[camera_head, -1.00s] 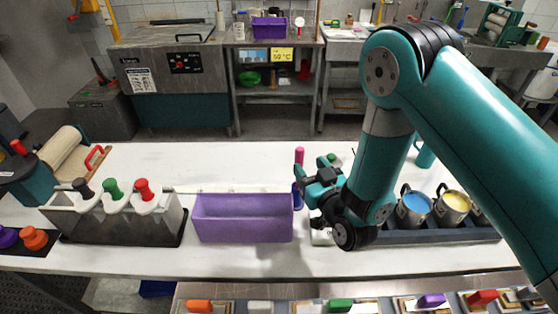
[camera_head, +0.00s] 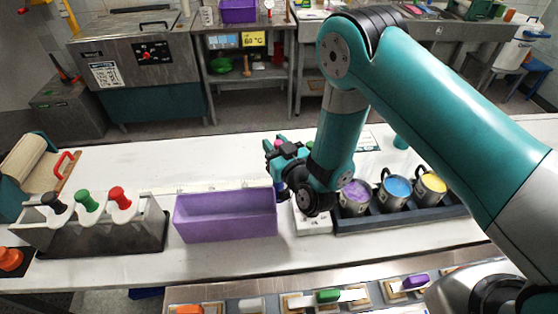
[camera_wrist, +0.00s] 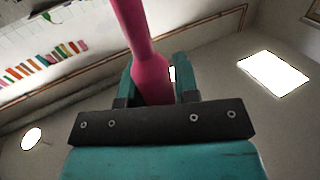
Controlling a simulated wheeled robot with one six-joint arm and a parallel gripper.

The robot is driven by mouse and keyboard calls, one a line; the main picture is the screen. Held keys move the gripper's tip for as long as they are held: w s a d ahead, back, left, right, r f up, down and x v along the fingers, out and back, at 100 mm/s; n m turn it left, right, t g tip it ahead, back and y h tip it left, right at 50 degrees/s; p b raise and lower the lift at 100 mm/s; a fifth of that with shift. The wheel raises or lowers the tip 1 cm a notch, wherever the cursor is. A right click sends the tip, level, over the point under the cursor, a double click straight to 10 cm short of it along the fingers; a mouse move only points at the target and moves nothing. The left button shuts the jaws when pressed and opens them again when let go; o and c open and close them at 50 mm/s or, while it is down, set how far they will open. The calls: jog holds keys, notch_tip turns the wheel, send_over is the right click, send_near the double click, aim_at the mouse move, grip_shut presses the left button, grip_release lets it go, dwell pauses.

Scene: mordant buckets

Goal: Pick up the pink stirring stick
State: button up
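The pink stirring stick (camera_wrist: 149,72) runs between the two fingers of my gripper (camera_wrist: 153,78) in the wrist view. A thin bright gap shows between the stick and the right finger; the stick's wider part lies close to the left finger. In the head view the stick's pink top (camera_head: 278,145) shows at my gripper (camera_head: 275,148), behind the purple bin's right end. My fingers are around the stick and look open.
The purple bin (camera_head: 225,217) stands just left of my gripper. A dark tray (camera_head: 400,217) with purple, blue and yellow buckets stands to the right. A grey holder (camera_head: 150,232) with black, green and red handles is at the left. The white counter (camera_head: 215,166) behind the bin has free room.

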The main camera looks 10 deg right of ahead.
grip_shut()
jog(key=shift+r, duration=0.45)
notch_tip(320, 180, up, 19)
jog(key=p, duration=0.6)
